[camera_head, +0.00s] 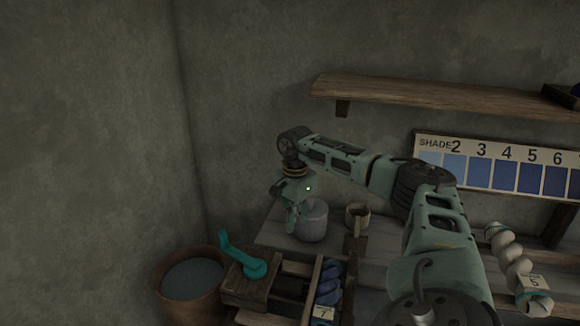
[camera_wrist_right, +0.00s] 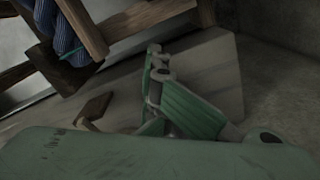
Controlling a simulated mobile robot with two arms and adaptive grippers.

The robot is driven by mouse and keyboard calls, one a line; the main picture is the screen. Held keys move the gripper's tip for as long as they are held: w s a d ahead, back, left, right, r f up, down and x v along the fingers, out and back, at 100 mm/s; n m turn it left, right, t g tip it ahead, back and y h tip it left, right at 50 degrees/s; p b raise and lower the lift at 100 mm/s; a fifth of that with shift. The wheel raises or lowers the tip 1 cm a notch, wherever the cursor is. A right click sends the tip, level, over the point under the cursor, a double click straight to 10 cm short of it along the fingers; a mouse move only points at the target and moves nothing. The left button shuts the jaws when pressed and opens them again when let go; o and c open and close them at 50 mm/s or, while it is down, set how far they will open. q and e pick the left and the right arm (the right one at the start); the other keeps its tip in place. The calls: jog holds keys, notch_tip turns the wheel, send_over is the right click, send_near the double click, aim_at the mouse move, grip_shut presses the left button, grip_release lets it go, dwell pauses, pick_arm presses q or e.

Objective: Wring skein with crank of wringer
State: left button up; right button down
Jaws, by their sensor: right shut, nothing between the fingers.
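The teal crank (camera_head: 240,258) stands on the wooden block of the wringer (camera_head: 243,288) at the lower left, its handle pointing up. A dark blue skein (camera_head: 328,279) with a tag marked 7 is in the wooden frame to the right of the block; blue twisted yarn (camera_wrist_right: 60,32) also shows in the right wrist view, upper left. My right gripper (camera_head: 293,217) hangs down above and to the right of the crank, shut and empty, not touching it. Its green fingers (camera_wrist_right: 155,80) show in the right wrist view. My left gripper is not in view.
A bucket of dark liquid (camera_head: 192,279) stands left of the wringer. A shelf (camera_head: 430,97) runs above.

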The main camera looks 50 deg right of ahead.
jog(key=shift+s+d, duration=0.5)
jog(key=shift+s, duration=0.05)
jog(key=s+d+p, duration=0.1)
jog(key=s+d, duration=0.3)
jog(key=d, duration=0.5)
jog(key=shift+s, duration=0.2)
dwell(0.9)
dwell(2.1)
